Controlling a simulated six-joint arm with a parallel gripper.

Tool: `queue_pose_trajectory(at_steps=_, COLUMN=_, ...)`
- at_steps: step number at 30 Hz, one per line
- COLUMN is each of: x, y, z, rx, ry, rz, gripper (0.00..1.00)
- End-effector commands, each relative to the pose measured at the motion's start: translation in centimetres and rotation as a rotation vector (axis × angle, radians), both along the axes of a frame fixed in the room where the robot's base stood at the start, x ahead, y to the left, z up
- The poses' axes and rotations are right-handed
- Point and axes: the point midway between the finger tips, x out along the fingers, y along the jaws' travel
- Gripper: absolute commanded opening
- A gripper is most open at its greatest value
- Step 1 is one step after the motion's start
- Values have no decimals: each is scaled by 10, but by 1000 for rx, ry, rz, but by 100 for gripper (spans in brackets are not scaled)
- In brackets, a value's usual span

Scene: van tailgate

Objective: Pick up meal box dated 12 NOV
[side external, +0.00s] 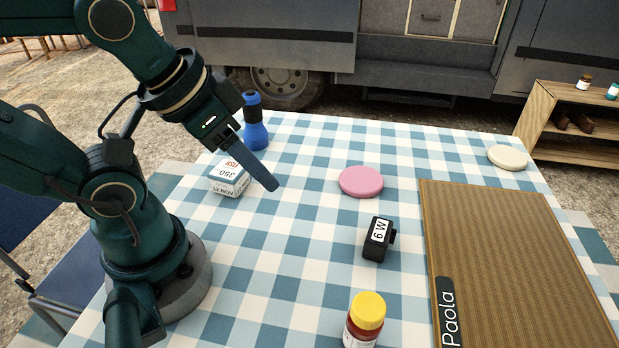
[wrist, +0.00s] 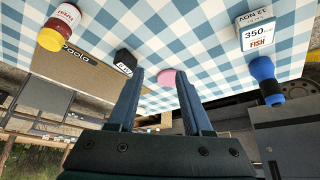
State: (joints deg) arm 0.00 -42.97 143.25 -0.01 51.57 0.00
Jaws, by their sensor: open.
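The meal box (side external: 229,177) is a small white and blue carton on the checked cloth at the left in the side view. In the wrist view the meal box (wrist: 255,32) is at the upper right, outside the jaws. My gripper (side external: 274,184) is tilted above the cloth, its visible finger passing just right of the box in the picture. In the wrist view my gripper (wrist: 160,76) has two spread blue fingers with nothing held between them.
A blue bottle (side external: 254,125) stands behind the box. A cream disc (side external: 507,157) is at far right. Cloth between the box and pink disc is clear.

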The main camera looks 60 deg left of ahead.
Motion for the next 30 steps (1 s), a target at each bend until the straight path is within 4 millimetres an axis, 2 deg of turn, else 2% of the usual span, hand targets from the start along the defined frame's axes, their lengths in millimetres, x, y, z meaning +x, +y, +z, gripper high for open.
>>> queue_pose_trajectory(at_steps=2, x=0, y=0, z=0, rx=0, ry=0, rz=0, gripper=54)
queue_pose_trajectory(at_steps=3, x=0, y=0, z=0, rx=0, ry=0, rz=0, gripper=69)
queue_pose_trajectory(at_steps=5, x=0, y=0, z=0, rx=0, ry=0, rz=0, gripper=92)
queue_pose_trajectory(at_steps=6, x=0, y=0, z=0, rx=0, ry=0, rz=0, gripper=100)
queue_pose_trajectory(at_steps=17, x=1, y=4, z=-3, rx=33, ry=53, rz=-22, gripper=100)
queue_pose_trajectory(at_steps=23, x=7, y=23, z=-15, rx=167, ry=271, rz=-117, gripper=100)
queue_pose_trajectory(at_steps=30, x=16, y=56, z=-35, rx=347, ry=582, rz=-261, gripper=100)
